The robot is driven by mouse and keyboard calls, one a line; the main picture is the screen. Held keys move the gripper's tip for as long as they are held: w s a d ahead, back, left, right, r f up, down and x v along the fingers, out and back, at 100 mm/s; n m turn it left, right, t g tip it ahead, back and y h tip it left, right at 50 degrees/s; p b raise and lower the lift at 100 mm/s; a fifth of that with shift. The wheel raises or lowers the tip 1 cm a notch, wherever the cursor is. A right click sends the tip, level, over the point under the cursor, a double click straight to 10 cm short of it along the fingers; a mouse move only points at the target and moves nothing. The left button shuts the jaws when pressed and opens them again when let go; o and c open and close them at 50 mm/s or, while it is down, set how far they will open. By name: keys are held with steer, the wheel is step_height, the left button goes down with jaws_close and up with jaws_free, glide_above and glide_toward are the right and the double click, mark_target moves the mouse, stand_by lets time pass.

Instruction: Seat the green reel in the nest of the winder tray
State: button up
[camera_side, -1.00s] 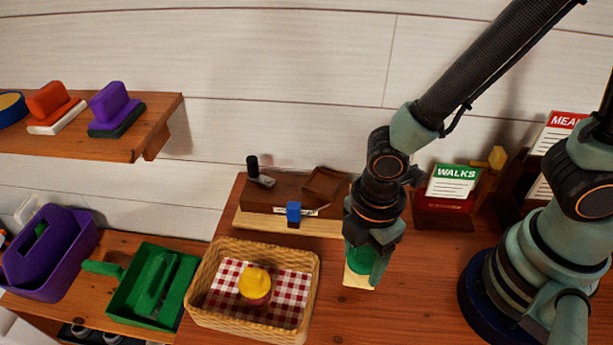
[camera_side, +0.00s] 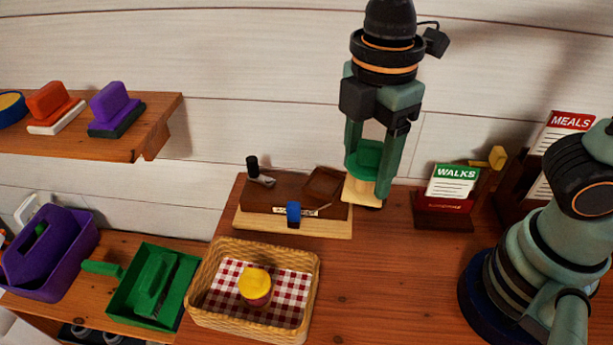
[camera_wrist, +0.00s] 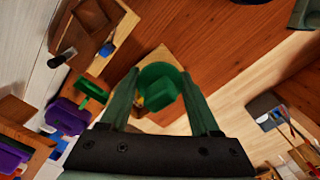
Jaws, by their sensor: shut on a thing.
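The green reel (camera_side: 366,156) has a green top and a pale wooden square base. My gripper (camera_side: 369,170) is shut on it, one finger on each side, and holds it upright, apparently above the table. The wrist view shows the reel (camera_wrist: 158,86) between the fingers, its pale base partly hidden under the green top. The winder tray (camera_side: 262,225), brown and pale wood with a dark crank knob and a blue piece, stands just left of the reel. A brown raised square part is at its right end. In the wrist view the tray (camera_wrist: 88,28) is at upper left; I cannot make out its nest clearly.
A wicker basket (camera_side: 313,283) with a checked cloth and yellow-topped object stands in front of the tray. A WALKS card holder (camera_side: 447,207) stands to the right. A green dustpan-like tray (camera_side: 187,300) and purple caddy (camera_side: 75,275) are at left. Table right of the basket is clear.

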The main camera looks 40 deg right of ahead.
steer(key=w+d+r+m, duration=0.2)
steer(key=w+d+r, duration=0.1)
steer(key=w, duration=0.6)
steer(key=r, duration=0.2)
glide_above(324, 185)
steer(key=shift+m, duration=0.3)
step_height(324, 185, down, 20)
steer(key=shift+f, duration=0.15)
steer(key=o, duration=1.4)
steer(key=shift+c, duration=0.2)
